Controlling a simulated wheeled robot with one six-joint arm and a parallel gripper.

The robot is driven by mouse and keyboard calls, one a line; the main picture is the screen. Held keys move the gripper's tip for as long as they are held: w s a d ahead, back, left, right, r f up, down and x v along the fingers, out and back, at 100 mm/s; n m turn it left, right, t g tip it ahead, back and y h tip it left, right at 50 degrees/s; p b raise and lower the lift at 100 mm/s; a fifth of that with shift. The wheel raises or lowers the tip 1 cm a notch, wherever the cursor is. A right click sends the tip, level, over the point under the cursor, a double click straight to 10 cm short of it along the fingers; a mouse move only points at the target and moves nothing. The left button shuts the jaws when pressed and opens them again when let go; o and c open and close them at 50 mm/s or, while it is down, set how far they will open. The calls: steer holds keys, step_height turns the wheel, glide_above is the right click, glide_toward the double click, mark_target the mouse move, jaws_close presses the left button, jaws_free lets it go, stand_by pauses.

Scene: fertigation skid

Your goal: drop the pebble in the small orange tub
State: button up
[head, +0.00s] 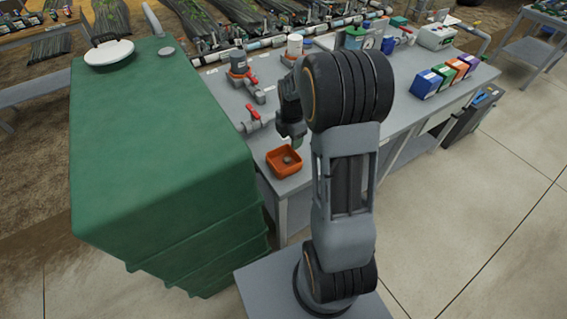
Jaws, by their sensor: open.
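The small orange tub (272,168) sits on the grey bench near its front left edge, beside the big green tank. A small grey-brown lump that looks like the pebble (288,160) lies inside the tub, on its floor. My gripper (296,143) points down just above the tub's back right side. It is open, and the pebble appears apart from it. The fingers are small and partly hidden by my own wrist, and something greenish shows at their tips that I cannot make out.
The green tank (155,150) stands close on the left, higher than the bench. Red-handled valves (252,118) and pipes lie behind the tub. Several coloured boxes (426,83) stand at the right of the bench. Open floor (480,220) lies to the right.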

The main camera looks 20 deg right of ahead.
step_height(320, 180, up, 14)
stand_by(0.7)
steer(key=shift+f, duration=0.1)
stand_by(0.4)
steer(key=s+a+m+t, duration=0.1)
steer(key=s+a+m, duration=0.4)
steer(key=s+m, duration=0.3)
steer(key=s+a+f+m+t, duration=0.1)
steer(key=s+a+m, duration=0.5)
steer(key=m, duration=0.6)
steer(key=shift+s+f+t, duration=0.25)
steer(key=shift+s+t, duration=0.55)
steer(key=shift+s, duration=0.4)
